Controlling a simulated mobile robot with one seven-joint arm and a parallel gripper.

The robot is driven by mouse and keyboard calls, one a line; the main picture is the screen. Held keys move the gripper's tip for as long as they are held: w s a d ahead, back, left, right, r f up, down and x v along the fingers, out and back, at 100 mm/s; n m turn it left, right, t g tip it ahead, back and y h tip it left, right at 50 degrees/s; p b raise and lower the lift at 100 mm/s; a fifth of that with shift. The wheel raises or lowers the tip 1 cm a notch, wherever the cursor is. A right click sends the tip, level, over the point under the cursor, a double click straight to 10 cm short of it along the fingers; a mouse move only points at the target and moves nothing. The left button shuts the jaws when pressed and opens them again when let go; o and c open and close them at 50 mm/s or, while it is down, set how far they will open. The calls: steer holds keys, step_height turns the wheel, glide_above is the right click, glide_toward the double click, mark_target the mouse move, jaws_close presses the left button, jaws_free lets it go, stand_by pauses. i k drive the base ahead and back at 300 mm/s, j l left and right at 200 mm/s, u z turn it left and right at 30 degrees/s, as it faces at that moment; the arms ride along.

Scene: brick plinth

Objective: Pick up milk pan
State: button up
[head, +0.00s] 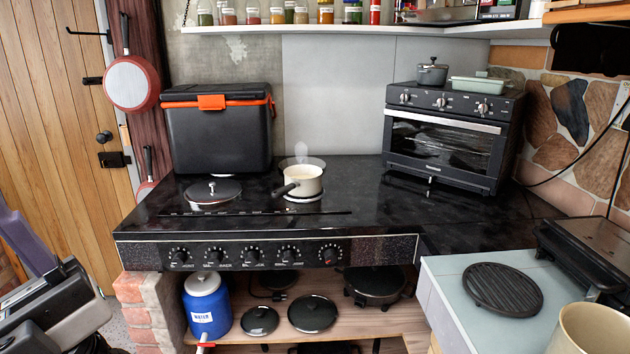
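Parts of my arm show at the lower left, beside the stove and well apart from the pan. I cannot make out my gripper's fingers in this view.
A dark lid or pan (212,191) lies left of the milk pan. A black cooler (220,130) stands behind, and a toaster oven (455,135) to the right. A shelf (340,27) with jars hangs above. The stove top's front right is clear.

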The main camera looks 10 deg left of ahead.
mark_target(302, 180)
steer(key=i+j+z, duration=0.2)
steer(key=j, duration=0.15)
steer(key=i+j+z, duration=0.25)
steer(key=j, duration=0.15)
steer(key=i+j+z, duration=0.2)
steer(key=j, duration=0.2)
steer(key=j+z, duration=0.25)
steer(key=j, duration=0.15)
steer(key=i+j+z, duration=0.2)
steer(key=j, duration=0.3)
steer(key=k+l, duration=0.05)
steer(key=k, duration=0.05)
